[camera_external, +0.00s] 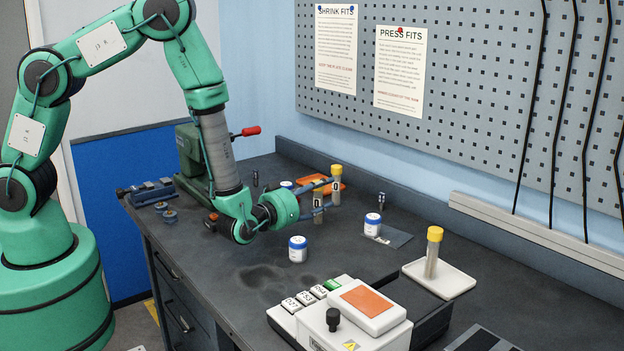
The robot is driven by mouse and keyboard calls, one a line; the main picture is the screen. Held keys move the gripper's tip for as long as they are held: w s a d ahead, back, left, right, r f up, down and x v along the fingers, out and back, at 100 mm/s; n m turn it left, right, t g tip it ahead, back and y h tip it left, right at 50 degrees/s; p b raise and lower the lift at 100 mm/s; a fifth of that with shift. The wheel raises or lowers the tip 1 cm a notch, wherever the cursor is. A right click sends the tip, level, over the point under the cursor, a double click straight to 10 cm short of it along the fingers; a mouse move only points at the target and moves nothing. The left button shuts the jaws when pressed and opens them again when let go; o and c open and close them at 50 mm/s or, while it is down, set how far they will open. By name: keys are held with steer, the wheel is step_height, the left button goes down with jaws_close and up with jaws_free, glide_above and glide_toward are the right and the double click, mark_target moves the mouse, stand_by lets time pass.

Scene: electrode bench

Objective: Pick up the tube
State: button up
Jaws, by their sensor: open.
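A clear tube with a yellow cap (336,171) stands upright toward the back of the bench, right at the fingertips of my gripper (326,196). My gripper is open and level, pointing right, with one finger above the other in the picture. Whether the tube is between the fingers or just past them I cannot tell. A second tube with a yellow cap (433,252) stands upright on a white tray (455,283) at the right, well away from my gripper.
An orange tray (309,184) lies behind my gripper. A white device with an orange panel (367,302) is at the front. A green vise-like machine (192,150) stands at back left.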

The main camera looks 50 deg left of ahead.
steer(key=c, duration=1.3)
steer(key=shift+r, duration=0.15)
steer(key=shift+r, duration=0.5)
steer(key=r, duration=0.1)
steer(key=r+p, duration=0.1)
steer(key=shift+s+r, duration=0.2)
steer(key=shift+r, duration=0.1)
steer(key=s+a, duration=0.1)
steer(key=s, duration=0.4)
steer(key=s+a+p, duration=0.1)
steer(key=s+a, duration=0.1)
steer(key=s, duration=0.3)
steer(key=s+a+r, duration=0.1)
steer(key=s, duration=0.4)
steer(key=shift+a+r, duration=0.1)
steer(key=shift+a, duration=0.15)
jaws_close()
